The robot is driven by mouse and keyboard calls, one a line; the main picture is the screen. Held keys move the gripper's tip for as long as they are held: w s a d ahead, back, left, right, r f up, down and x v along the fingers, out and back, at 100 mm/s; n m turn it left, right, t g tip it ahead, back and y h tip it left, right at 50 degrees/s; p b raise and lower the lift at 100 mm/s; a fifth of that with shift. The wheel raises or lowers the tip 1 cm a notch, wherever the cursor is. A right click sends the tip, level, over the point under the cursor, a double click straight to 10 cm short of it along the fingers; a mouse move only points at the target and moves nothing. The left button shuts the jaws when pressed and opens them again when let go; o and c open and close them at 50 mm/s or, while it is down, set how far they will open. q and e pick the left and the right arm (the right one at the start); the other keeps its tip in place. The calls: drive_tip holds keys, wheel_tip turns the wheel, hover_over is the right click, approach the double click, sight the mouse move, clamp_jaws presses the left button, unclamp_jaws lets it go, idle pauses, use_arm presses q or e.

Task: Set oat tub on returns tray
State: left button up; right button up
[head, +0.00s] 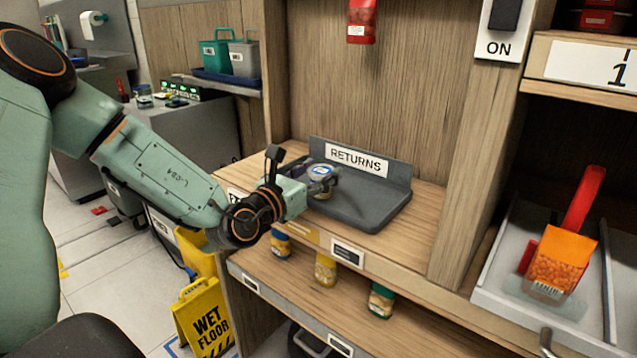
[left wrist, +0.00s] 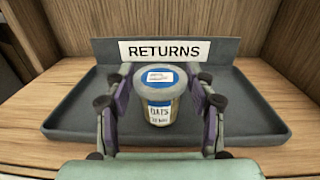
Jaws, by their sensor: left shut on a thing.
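The oat tub (left wrist: 160,97) is a small clear tub with a blue and white lid and an "OATS" label. It is upright between the fingers of my left gripper (left wrist: 161,100), which is shut on it. The tub is over the grey returns tray (left wrist: 255,118), in its middle. I cannot tell whether its base touches the tray. In the head view the tub (head: 320,172) is partly hidden by the left gripper (head: 322,182), and the tray (head: 367,207) carries a "RETURNS" sign (head: 357,160) at its back. My right gripper is not in view.
The tray sits on a wooden shelf with side walls. On the shelf below stand several jars, one yellow (head: 326,268). A wet floor sign (head: 203,312) stands at lower left. A metal tray at right holds an orange pack (head: 563,259) and a red scoop. The tray's right part is clear.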

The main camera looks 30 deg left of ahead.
use_arm(q)
drive_tip(key=shift+w+f, duration=0.1)
drive_tip(key=shift+f, duration=0.25)
drive_tip(key=shift+d+r, duration=0.2)
drive_tip(key=shift+d, duration=0.05)
drive_tip(key=shift+a+f, duration=0.1)
drive_tip(key=shift+f, duration=0.05)
drive_tip(key=o, duration=0.9)
drive_tip(key=shift+f, duration=0.1)
drive_tip(key=shift+o, duration=1.4)
drive_tip(key=shift+r, duration=0.2)
